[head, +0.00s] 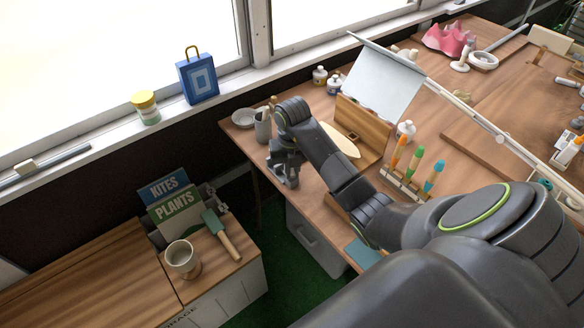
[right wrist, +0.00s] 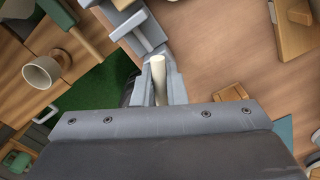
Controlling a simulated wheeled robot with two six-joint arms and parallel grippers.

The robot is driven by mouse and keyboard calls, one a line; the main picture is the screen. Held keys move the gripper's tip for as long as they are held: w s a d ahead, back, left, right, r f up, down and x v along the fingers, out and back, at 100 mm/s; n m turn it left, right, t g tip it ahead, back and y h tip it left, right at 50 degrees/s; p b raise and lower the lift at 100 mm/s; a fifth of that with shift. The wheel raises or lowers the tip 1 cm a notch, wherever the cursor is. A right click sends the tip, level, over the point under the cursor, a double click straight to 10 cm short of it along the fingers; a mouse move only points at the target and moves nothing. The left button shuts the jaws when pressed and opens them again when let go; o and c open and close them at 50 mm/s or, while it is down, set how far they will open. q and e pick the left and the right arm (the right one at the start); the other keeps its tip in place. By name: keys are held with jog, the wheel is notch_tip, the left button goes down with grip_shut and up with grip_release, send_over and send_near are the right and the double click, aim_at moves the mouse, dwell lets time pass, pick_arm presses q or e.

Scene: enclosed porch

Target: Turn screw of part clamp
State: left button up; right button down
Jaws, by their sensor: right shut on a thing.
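My right gripper (head: 285,160) reaches down at the near left edge of the wooden table. In the right wrist view the right gripper (right wrist: 160,82) is shut on a pale, rod-like screw handle (right wrist: 158,68). A grey, stepped metal piece, which looks like the part clamp (right wrist: 138,32), sits just beyond the fingers at the table edge. In the head view the clamp is mostly hidden by my gripper and cannot be told apart from it. The handle's far end shows between the fingers; the rest is hidden. My left gripper is not in view.
A grey pitcher (head: 263,125) and a white bowl (head: 243,117) stand close behind my right gripper. A wooden stand with a pale panel (head: 382,83) and a brush rack (head: 405,185) are to the right.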

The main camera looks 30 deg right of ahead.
jog(key=m+p, duration=0.2)
jog(key=m, duration=0.4)
jog(key=shift+r+m, duration=0.1)
jog(key=shift+m, duration=0.2)
jog(key=m+p, duration=0.1)
jog(key=m, duration=0.2)
jog(key=shift+p, duration=0.4)
jog(key=m+p, duration=0.1)
jog(key=m, duration=0.3)
jog(key=shift+p, duration=0.3)
jog(key=m+p, duration=0.1)
jog(key=m, duration=0.2)
jog(key=shift+m+p, duration=0.3)
jog(key=shift+m, duration=0.1)
jog(key=m+p, duration=0.1)
jog(key=m, duration=0.2)
jog(key=shift+m, duration=0.3)
jog(key=shift+m+p, duration=0.5)
jog(key=shift+m, duration=2.1)
